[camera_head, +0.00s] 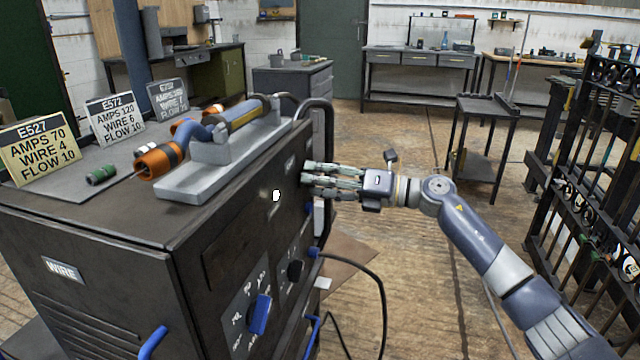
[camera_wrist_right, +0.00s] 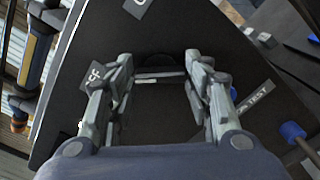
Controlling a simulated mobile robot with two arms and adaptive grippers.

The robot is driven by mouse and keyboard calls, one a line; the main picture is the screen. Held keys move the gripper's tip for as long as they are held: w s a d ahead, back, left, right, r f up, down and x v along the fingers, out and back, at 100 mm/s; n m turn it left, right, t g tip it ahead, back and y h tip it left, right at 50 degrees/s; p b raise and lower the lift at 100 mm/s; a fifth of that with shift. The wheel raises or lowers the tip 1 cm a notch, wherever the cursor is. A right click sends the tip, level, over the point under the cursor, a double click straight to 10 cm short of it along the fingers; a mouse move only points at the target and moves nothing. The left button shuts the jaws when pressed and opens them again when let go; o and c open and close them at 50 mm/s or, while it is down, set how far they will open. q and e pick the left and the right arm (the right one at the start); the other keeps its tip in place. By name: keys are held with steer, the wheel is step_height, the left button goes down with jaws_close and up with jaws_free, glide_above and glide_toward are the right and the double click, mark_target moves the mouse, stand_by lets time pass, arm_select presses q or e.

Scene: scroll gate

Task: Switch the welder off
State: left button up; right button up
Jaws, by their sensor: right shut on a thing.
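The welder (camera_head: 110,225) is a dark metal cabinet at the left in the head view. Its front panel has a blue knob (camera_head: 260,314) and a black knob (camera_head: 295,270) lower down. My right gripper (camera_head: 306,178) reaches in from the right with its fingertips at the upper far part of that panel. In the right wrist view the gripper (camera_wrist_right: 160,78) has its fingers on either side of a dark rounded part (camera_wrist_right: 158,62), which looks like the switch. The part is dark against dark, so its setting is unclear. A small label (camera_wrist_right: 95,73) lies by the left finger. My left gripper is out of view.
A torch (camera_head: 225,120) in a grey holder and several setting cards (camera_head: 115,121) stand on the welder's top. A cable (camera_head: 380,285) hangs from the panel. A black gate (camera_head: 570,190) stands at the right. The floor between is mostly open.

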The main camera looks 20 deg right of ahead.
steer(key=shift+f, duration=0.1)
steer(key=shift+c, duration=0.2)
steer(key=o, duration=1.1)
steer(key=shift+d, duration=0.1)
steer(key=v, duration=1.2)
